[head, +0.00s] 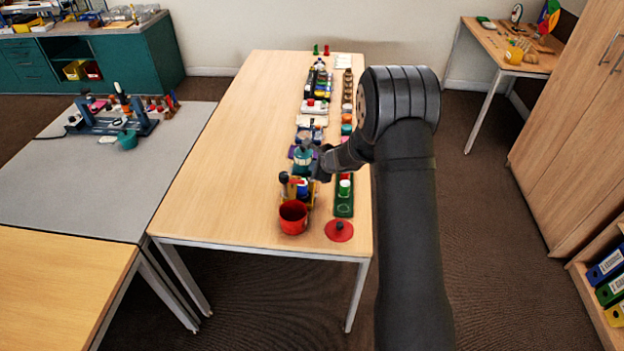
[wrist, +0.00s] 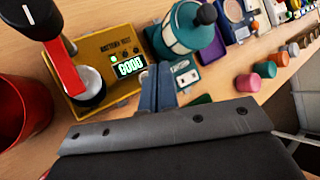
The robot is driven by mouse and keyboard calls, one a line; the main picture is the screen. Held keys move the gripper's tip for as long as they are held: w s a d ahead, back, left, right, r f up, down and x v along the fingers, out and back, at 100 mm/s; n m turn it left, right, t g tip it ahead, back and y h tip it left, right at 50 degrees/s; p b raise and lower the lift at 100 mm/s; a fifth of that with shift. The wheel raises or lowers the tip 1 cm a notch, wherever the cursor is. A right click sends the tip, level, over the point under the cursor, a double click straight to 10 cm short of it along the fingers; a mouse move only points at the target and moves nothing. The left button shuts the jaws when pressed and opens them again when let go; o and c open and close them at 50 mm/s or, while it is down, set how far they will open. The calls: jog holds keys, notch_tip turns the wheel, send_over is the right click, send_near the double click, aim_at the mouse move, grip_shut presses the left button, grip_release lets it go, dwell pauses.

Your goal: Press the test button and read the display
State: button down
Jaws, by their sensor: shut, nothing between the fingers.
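A yellow tester box (wrist: 98,45) with lettering on its top lies left of centre in the wrist view. A small green spot, perhaps the test button (wrist: 114,58), sits just above the display. In the head view my gripper (head: 321,168) partly hides the box.
A teal lantern (wrist: 185,30) stands close beyond the fingertips. A red bucket (head: 293,217) and a red disc (head: 339,231) are at the table's near end. Several small objects run in rows along the table. The table's left half (head: 225,150) is clear.

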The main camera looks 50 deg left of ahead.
aim_at(314, 182)
jog(key=shift+r, duration=1.45)
jog(key=shift+f, duration=0.1)
jog(key=shift+r, duration=2)
